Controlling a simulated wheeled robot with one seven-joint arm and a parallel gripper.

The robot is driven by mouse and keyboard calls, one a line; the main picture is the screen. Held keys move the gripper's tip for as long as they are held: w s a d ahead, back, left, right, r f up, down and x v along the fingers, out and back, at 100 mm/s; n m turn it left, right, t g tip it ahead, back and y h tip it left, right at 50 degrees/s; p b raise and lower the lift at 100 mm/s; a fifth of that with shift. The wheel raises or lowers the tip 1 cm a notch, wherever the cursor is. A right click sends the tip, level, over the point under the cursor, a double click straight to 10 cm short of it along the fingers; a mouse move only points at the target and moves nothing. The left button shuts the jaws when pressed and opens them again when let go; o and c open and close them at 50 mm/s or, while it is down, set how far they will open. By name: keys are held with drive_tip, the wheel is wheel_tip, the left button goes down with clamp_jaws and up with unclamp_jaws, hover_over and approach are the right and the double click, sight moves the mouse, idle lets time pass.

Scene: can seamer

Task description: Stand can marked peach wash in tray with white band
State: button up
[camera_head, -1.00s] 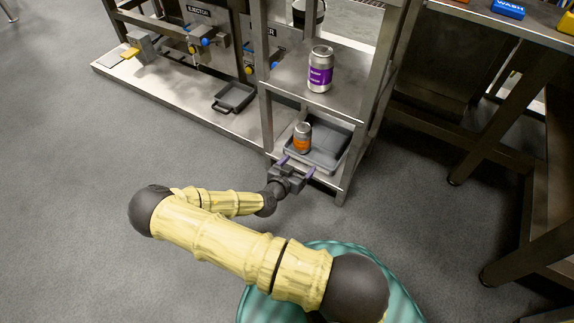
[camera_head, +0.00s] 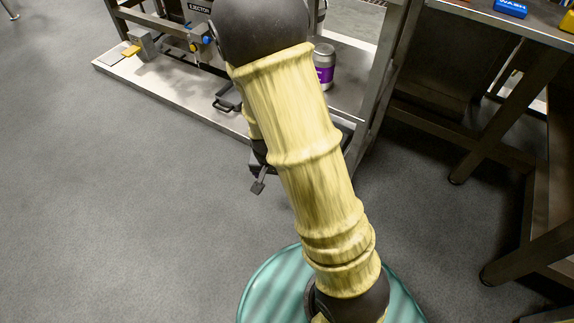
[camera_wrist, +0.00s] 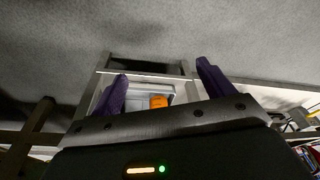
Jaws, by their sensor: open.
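A can with an orange label (camera_wrist: 158,101) shows in the wrist view, in or at a grey tray (camera_wrist: 140,90) on the rack's lower shelf; its lettering is unreadable. In the head view my arm hides this can and most of that tray. A dark tray (camera_head: 229,98) lies on the steel base left of the rack. My gripper (camera_wrist: 161,70) is open and empty, its purple fingers apart, with the orange can beyond them. I cannot make out a white band on either tray.
The steel rack's post (camera_head: 377,90) stands right of my arm. A steel table (camera_head: 520,28) with a blue block (camera_head: 510,8) marked WASH is at the right. Machine fittings (camera_head: 195,35) stand at the back left. The grey floor at left is clear.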

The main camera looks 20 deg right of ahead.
drive_tip(key=s+r+n+y, duration=0.1)
drive_tip(key=s+r+n, duration=0.4)
drive_tip(key=r, duration=0.7)
drive_tip(key=s, duration=0.2)
drive_tip(key=shift+s+d+r+n, duration=0.3)
drive_tip(key=shift+d+r+n, duration=0.05)
drive_tip(key=shift+d+n, duration=0.05)
